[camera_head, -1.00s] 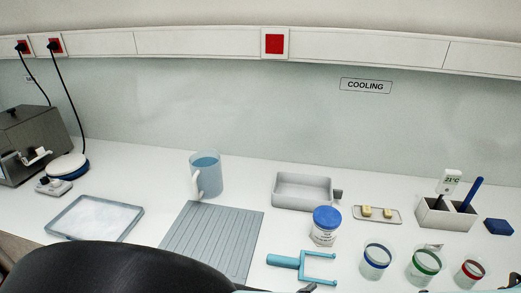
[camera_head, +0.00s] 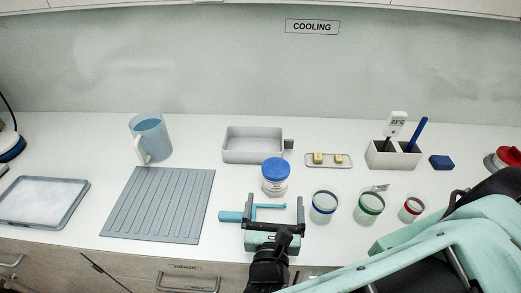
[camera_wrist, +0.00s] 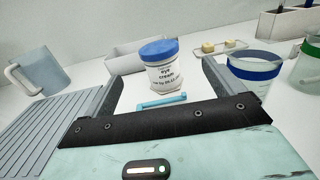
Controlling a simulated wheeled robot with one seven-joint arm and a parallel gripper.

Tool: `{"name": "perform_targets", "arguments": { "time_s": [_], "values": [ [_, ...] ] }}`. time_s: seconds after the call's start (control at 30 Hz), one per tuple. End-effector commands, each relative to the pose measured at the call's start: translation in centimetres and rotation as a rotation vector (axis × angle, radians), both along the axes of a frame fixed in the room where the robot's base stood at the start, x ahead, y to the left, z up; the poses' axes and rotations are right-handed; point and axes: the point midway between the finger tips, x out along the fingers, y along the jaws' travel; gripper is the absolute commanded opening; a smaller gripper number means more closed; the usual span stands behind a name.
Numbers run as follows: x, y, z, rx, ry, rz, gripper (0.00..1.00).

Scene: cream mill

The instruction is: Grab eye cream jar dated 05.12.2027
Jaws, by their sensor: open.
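The eye cream jar (camera_head: 275,178) is white with a blue lid and stands upright on the counter. In the wrist view the jar (camera_wrist: 164,68) shows a label reading "eye cream" with a small date line that I cannot read in full. My gripper (camera_head: 275,206) is open and empty on the near side of the jar. In the wrist view the jar appears between the two fingers of my gripper (camera_wrist: 161,80), beyond them and not touched.
A teal forked tool (camera_head: 231,216) lies under and beside my gripper. Glass beakers with blue (camera_head: 324,205), green (camera_head: 369,206) and red (camera_head: 412,208) bands stand right. A grey tray (camera_head: 254,156) is behind the jar; a ribbed mat (camera_head: 160,205) lies left.

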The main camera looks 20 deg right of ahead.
Motion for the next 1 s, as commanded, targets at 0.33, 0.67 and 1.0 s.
{"name": "perform_targets", "arguments": {
  "time_s": [0.33, 0.67, 1.0],
  "values": [
    [6.1, -3.0, -0.1, 0.001, 0.0, -0.005, 0.93],
    [8.7, -4.0, -0.1, 0.002, -0.001, -0.005, 0.93],
    [12.2, -5.4, 0.1, 0.001, 0.0, -0.004, 0.93]
  ]
}}
